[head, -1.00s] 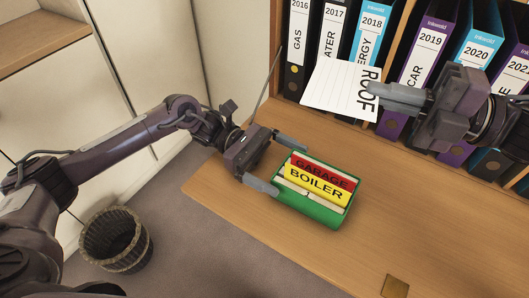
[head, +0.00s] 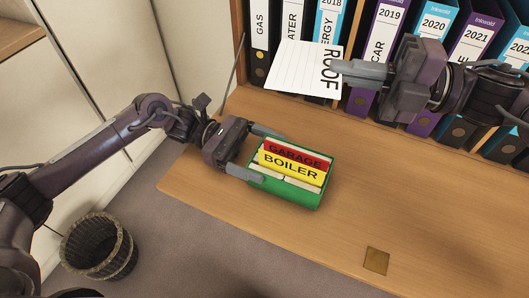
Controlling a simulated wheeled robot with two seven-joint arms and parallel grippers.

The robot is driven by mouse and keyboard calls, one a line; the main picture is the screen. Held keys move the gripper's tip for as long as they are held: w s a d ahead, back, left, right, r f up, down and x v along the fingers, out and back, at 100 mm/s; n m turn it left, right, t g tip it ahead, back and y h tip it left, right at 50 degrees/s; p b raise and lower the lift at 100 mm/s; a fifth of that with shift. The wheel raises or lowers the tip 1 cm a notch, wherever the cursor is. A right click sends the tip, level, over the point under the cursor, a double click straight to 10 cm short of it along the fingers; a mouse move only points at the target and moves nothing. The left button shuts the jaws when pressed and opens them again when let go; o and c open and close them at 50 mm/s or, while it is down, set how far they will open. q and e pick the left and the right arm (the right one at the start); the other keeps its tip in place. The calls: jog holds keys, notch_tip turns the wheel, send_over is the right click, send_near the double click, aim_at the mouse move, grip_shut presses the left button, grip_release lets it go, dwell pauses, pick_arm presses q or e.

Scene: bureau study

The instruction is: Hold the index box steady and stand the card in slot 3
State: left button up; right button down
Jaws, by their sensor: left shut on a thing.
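The green index box (head: 285,193) sits on the wooden desk. In it stand a red GARAGE card (head: 298,152) and, in front, a yellow BOILER card (head: 290,170), with pale cards or dividers low around them. Slot numbers are not readable. My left gripper (head: 256,153) is shut on the box's left end, one finger at the back and one at the front. My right gripper (head: 345,76) is shut on the right edge of the white, lined ROOF card (head: 300,68). The card is held tilted, up behind the box and apart from it.
A row of upright binders (head: 381,50) stands in the shelf at the back, close behind the card and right gripper. A small brass-coloured square (head: 376,261) lies on the desk. A wicker basket (head: 98,247) stands on the floor at left. The desk right of the box is clear.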

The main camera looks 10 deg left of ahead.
aim_at(313, 64)
jog(key=a+h, duration=0.1)
jog(key=a, duration=0.1)
jog(key=s+a+r+n+g+h, duration=0.1)
jog(key=a, duration=0.2)
jog(key=s+a+g+h, duration=0.1)
jog(key=a, duration=0.2)
jog(key=shift+s+a+r+n+h, duration=0.15)
jog(key=shift+s+r+n+h, duration=0.1)
jog(key=shift+n+h, duration=0.15)
jog(key=s+a+f+m+t+h, duration=0.2)
jog(key=a+f+m+t+h, duration=0.15)
jog(key=a+m+h, duration=0.45)
jog(key=w+d+m+g+h, duration=0.1)
jog(key=d+m+h, duration=0.1)
jog(key=d+m, duration=0.1)
jog(key=w+d+m+h, duration=0.2)
jog(key=d+m, duration=0.2)
jog(key=m, duration=0.2)
jog(key=w+d+m+g+h, duration=0.1)
jog(key=w+d+m+h, duration=0.1)
jog(key=d+m, duration=0.2)
jog(key=shift+w+d+f+m+g, duration=0.15)
jog(key=shift+m+g, duration=0.2)
jog(key=shift+m, duration=0.25)
notch_tip(313, 64, down, 6)
jog(key=shift+f, duration=2.55)
dwell(1.3)
